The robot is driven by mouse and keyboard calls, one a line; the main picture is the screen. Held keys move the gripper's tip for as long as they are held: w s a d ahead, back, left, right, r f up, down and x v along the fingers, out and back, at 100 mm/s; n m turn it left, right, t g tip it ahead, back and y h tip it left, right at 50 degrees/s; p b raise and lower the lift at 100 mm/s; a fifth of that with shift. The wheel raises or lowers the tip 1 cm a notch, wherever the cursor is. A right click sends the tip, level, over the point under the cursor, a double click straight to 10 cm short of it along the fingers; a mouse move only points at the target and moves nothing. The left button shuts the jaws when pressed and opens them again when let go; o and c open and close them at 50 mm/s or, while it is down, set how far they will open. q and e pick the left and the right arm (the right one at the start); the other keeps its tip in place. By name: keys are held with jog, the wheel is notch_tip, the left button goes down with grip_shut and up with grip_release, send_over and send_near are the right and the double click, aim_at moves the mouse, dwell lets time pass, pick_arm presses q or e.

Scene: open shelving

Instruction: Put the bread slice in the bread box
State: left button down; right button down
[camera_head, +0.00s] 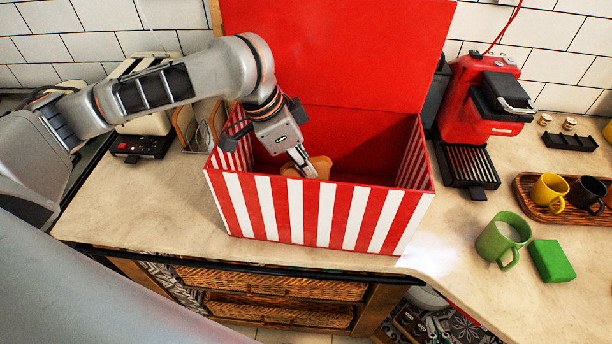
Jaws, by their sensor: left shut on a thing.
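The bread box (317,213) is a large red-and-white striped box on the counter, with its red lid (335,50) standing open at the back. My left gripper (307,170) reaches down into the box from the left and is shut on the bread slice (321,164). The slice is tan and sits inside the box opening, behind the front wall. Its lower part is hidden by the front wall, so I cannot tell whether it touches the box floor. My right gripper is not in view.
A red coffee machine (482,110) stands right of the box. A green mug (501,240), a green block (552,260) and a wooden tray (536,207) with cups lie further right. A toaster (146,125) stands behind my left arm.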

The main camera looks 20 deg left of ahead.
pick_arm(q)
notch_tip(320, 180, down, 3)
jog(key=shift+r+b, duration=0.1)
jog(key=shift+b, duration=0.2)
pick_arm(e)
jog(key=shift+s+d+f, duration=0.1)
jog(key=shift+s+f, duration=0.05)
jog(key=shift+f, duration=0.6)
pick_arm(q)
jog(key=shift+f, duration=0.25)
jog(key=c, duration=2.2)
grip_release()
jog(key=shift+o, duration=0.2)
pick_arm(e)
jog(key=shift+r, duration=0.45)
